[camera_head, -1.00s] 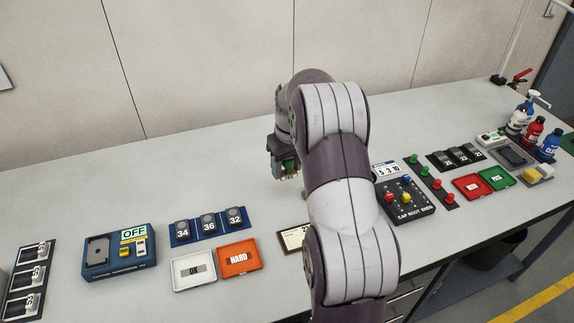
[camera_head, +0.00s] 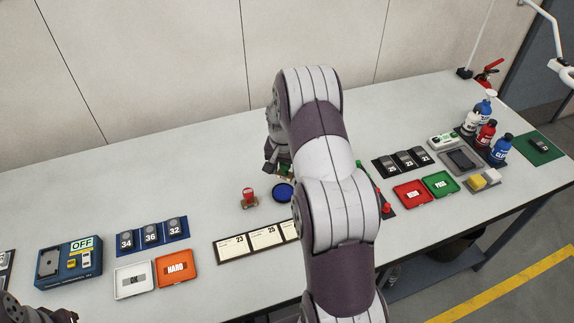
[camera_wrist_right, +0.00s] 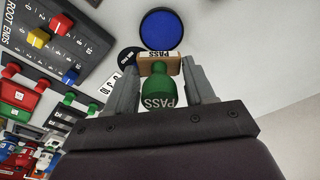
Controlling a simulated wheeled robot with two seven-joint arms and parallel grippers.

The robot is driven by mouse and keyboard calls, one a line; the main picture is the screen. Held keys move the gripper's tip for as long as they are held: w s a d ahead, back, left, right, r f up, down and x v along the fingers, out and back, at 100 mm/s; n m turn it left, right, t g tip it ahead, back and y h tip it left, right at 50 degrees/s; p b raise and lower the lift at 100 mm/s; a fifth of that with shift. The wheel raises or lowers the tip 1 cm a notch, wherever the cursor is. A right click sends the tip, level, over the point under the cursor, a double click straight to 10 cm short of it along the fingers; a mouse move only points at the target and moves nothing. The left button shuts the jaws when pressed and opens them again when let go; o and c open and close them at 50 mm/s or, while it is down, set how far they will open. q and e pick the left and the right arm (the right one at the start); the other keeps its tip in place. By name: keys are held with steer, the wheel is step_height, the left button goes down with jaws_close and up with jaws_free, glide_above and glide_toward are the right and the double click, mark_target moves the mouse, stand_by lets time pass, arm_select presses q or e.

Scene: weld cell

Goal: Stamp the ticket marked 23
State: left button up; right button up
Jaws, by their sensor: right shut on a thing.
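My right gripper (camera_head: 280,170) is shut on a green stamp marked PASS, seen best in the right wrist view (camera_wrist_right: 157,96). The stamp's pale wooden block sits between the fingers. A round blue ink pad (camera_head: 282,192) lies on the table close by, and also shows just beyond the block in the wrist view (camera_wrist_right: 160,30). A dark ticket holder (camera_head: 222,255) carries a row of tickets; the ticket marked 23 (camera_head: 234,246) is leftmost, beside one marked 25 (camera_head: 264,237). My right arm hides the holder's right end. My left gripper (camera_head: 40,312) shows only partly at the lower left edge.
A red-topped stamp (camera_head: 249,197) stands left of the ink pad. White (camera_head: 133,280) and orange (camera_head: 175,268) trays lie left of the tickets. A control panel with coloured knobs (camera_wrist_right: 55,42) shows in the wrist view. The table behind the ink pad is clear.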

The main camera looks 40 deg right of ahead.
steer(key=shift+w+a, duration=0.2)
steer(key=shift+a, duration=0.15)
steer(key=shift+a+f+b, duration=0.2)
steer(key=shift+a+b, duration=0.05)
steer(key=shift+b, duration=0.05)
steer(key=b, duration=0.3)
glide_above(284, 190)
steer(key=f, duration=0.4)
steer(key=shift+s+a+f, duration=0.1)
steer(key=shift+s+f, duration=0.1)
steer(key=shift+f, duration=0.05)
steer(key=shift+w+a+f+b, duration=0.1)
steer(key=shift+a+f+b, duration=0.1)
steer(key=shift+f+b, duration=0.3)
arm_select(q)
steer(key=f, duration=0.4)
steer(key=shift+w+a+f, duration=0.1)
steer(key=shift+a+f, duration=0.25)
steer(key=shift+a, duration=0.05)
arm_select(e)
steer(key=shift+r, duration=0.1)
arm_select(q)
steer(key=shift+d, duration=0.1)
arm_select(e)
steer(key=shift+d, duration=0.1)
arm_select(q)
steer(key=shift+f, duration=0.3)
arm_select(e)
steer(key=shift+f, duration=0.6)
